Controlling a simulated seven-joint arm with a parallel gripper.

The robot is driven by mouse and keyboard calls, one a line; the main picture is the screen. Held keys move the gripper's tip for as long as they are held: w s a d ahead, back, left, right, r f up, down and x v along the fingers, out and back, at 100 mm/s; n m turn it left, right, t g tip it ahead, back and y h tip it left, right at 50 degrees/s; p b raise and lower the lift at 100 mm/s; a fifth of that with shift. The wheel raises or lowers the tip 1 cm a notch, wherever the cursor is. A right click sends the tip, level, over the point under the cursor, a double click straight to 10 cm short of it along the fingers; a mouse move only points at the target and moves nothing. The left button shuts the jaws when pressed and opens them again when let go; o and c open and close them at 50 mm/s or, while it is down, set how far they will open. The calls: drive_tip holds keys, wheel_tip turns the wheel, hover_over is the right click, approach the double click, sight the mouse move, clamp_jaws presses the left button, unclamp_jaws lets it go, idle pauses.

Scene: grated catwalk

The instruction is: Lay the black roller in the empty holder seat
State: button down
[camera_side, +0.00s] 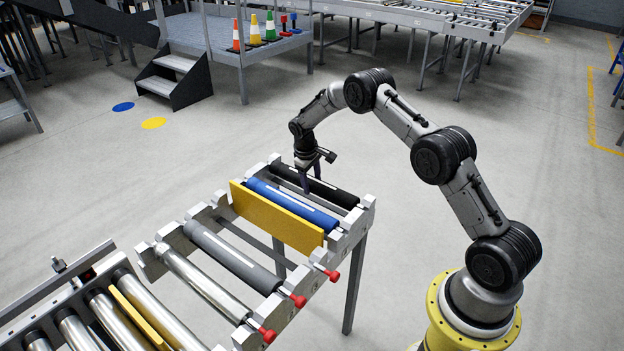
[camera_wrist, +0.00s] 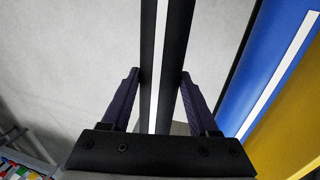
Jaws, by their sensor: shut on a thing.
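The black roller (camera_side: 338,194) lies across the far end of the holder rack (camera_side: 362,216), beyond the blue roller; I cannot tell whether it is lifted off its seat. My gripper (camera_side: 312,176) points down over it and is shut on it. In the wrist view the black roller (camera_wrist: 148,60), with a white stripe along it, runs between the two fingers of my gripper (camera_wrist: 160,77). An empty seat (camera_side: 318,256) shows between the grey roller (camera_side: 235,257) and the yellow board, with a red knob (camera_side: 332,275) at its near end.
The blue roller (camera_side: 290,202) and upright yellow board (camera_side: 275,217) stand between the black roller and the empty seat. The blue roller (camera_wrist: 268,60) is close right in the wrist view. A steel roller (camera_side: 203,285) lies nearer.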

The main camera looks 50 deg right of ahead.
drive_tip(key=shift+w, duration=0.1)
idle(0.3)
drive_tip(key=shift+c, duration=0.6)
unclamp_jaws()
drive_tip(key=shift+o, duration=0.6)
drive_tip(key=shift+f, duration=0.2)
drive_tip(key=shift+r, duration=0.1)
drive_tip(key=shift+r, duration=4)
